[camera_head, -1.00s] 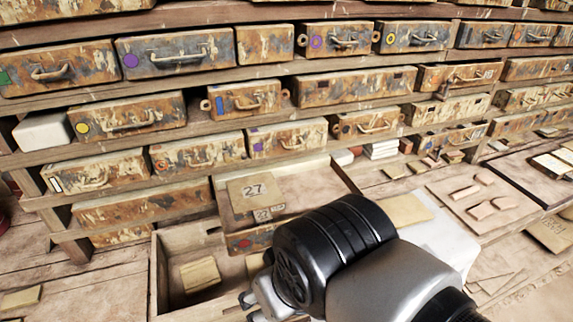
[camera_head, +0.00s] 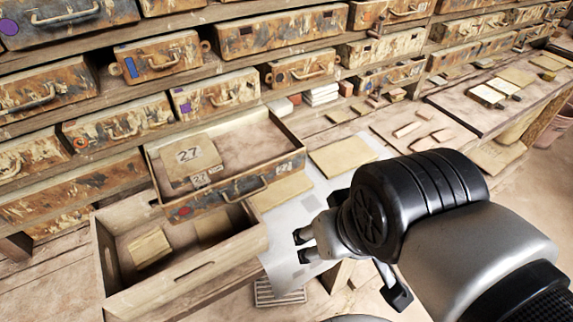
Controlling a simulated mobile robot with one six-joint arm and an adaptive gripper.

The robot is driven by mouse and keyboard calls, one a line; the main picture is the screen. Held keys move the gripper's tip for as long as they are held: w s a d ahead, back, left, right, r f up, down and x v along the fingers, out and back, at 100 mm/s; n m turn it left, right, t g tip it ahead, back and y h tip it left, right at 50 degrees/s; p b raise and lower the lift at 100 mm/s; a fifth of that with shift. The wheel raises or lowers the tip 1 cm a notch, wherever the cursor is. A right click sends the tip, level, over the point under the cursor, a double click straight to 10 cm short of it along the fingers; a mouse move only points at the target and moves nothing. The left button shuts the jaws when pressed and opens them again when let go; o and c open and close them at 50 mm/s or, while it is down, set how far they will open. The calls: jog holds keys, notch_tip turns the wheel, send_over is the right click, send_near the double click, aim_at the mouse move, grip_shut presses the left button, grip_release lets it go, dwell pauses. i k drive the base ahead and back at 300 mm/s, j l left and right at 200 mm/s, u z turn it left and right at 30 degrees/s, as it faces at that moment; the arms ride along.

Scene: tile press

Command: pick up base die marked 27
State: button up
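The base die marked 27 (camera_head: 190,163) is a flat tan square piece. It lies inside an open drawer (camera_head: 285,140) with rusty, mottled sides, pulled out of the shelving. My gripper (camera_head: 303,246) is right of and below the drawer, over a white sheet, apart from the die. Its fingertips look spread with nothing seen between them. My black and silver wrist hides part of the bench.
A tan board (camera_head: 343,157) lies right of the drawer. A white sheet (camera_head: 285,222) covers bench beside my gripper. Rows of closed drawers (camera_head: 150,55) fill the back.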

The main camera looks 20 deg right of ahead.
aim_at(507, 90)
jog(key=l+z, duration=0.2)
jog(key=z, duration=0.15)
jog(key=i+l+z, duration=0.1)
jog(key=z, duration=0.25)
jog(key=i+l+z, duration=0.1)
jog(key=z, duration=0.25)
jog(key=i+l+z, duration=0.45)
jog(key=i+l, duration=0.95)
jog(key=i+u, duration=0.1)
jog(key=u, duration=0.25)
jog(key=i+l+u, duration=0.1)
jog(key=u, duration=0.3)
jog(key=i+l+u, duration=0.1)
jog(key=u, duration=0.25)
jog(key=i+l+u, duration=0.25)
jog(key=l+u, duration=0.2)
jog(key=l, duration=0.95)
jog(key=l+u, duration=0.45)
jog(key=l, duration=1.6)
